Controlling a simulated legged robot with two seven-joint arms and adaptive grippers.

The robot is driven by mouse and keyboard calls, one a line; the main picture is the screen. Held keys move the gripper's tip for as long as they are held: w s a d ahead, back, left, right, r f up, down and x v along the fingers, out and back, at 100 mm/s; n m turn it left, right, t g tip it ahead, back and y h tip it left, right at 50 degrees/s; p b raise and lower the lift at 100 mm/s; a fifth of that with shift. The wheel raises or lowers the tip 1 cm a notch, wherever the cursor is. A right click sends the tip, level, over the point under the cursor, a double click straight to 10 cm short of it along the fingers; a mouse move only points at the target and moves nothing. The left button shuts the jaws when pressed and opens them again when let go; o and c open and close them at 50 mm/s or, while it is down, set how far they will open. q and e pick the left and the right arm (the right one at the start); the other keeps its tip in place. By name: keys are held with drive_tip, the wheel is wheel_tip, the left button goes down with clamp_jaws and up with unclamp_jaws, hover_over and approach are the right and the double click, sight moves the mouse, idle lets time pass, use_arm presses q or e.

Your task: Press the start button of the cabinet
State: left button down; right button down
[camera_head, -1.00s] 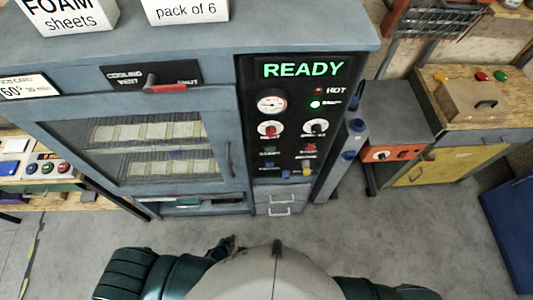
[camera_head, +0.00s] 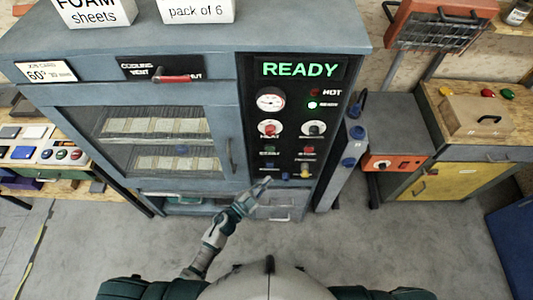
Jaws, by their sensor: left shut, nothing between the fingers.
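The grey-blue cabinet (camera_head: 225,130) stands ahead with a black control panel (camera_head: 290,85). Its display reads READY in green. My left gripper (camera_head: 264,184) is shut and empty, pointing up and right. It appears just below the panel's lower left part, below the green button. I cannot tell whether it touches the cabinet. My right gripper is not in view.
The glazed cabinet door (camera_head: 155,140) has a handle (camera_head: 229,155) at its right. A red vent lever (camera_head: 173,79) sits above it. A blue-grey post (camera_head: 345,165) stands right of the panel. A workbench (camera_head: 465,150) is at right. The floor in front is clear.

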sight(270, 149)
use_arm(q)
drive_tip(key=r, duration=0.2)
drive_tip(key=s+r+m+h, duration=0.1)
drive_tip(key=shift+s+d+r, duration=0.1)
drive_tip(key=shift+r, duration=0.3)
drive_tip(key=w+b, duration=0.2)
drive_tip(key=w, duration=0.6)
drive_tip(key=shift+w, duration=0.4)
drive_tip(key=shift+d, duration=0.25)
drive_tip(key=shift+a, duration=0.1)
